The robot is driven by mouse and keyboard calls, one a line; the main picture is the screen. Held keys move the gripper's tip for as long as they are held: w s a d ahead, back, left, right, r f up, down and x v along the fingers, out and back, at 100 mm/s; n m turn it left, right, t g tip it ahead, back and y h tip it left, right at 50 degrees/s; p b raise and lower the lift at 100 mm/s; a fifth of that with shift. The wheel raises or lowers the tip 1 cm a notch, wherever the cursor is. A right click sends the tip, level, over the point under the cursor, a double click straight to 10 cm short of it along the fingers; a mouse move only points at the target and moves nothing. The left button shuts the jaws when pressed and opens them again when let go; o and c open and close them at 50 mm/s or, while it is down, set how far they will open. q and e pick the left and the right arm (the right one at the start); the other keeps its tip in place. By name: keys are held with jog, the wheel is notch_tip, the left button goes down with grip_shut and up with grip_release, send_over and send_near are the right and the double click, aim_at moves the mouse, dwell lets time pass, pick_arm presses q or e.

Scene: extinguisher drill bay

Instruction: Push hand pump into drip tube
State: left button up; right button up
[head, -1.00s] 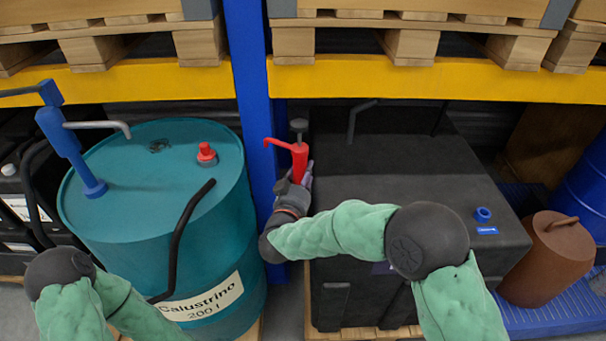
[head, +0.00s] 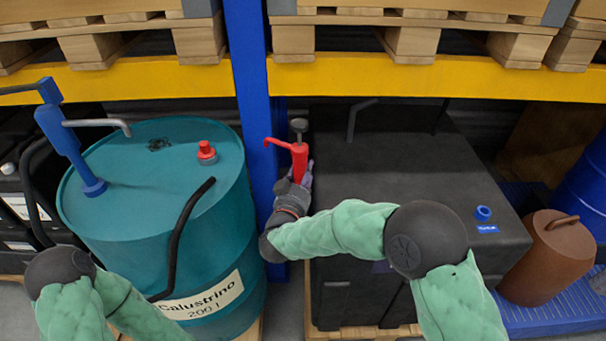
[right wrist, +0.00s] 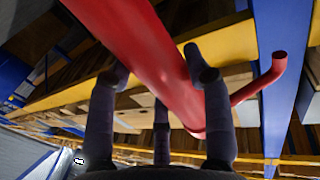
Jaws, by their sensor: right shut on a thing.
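The red hand pump (head: 299,160) has a thin spout pointing left and a grey knob on top. It stands roughly upright in my right gripper (head: 294,190), between the teal drum and the black tank. In the right wrist view, dark fingers close around the red pump body (right wrist: 150,50), and its curved spout shows at the right. The pump's lower end is hidden. A short blue open ring (head: 483,213), which may be the drip tube, sits on the black tank's top at the right, well apart from the pump. My left gripper is out of view.
The teal drum (head: 130,190) carries a blue pump (head: 62,140), a red cap (head: 206,152) and a black hose (head: 178,235). The black tank (head: 400,160) has a mostly clear top. A blue rack post (head: 252,90) and yellow beam (head: 400,78) stand close behind. A brown canister (head: 545,265) is right.

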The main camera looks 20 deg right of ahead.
jog(key=shift+f+b, duration=2.45)
jog(key=shift+f, duration=1.55)
dwell(3.3)
jog(key=o, duration=1.4)
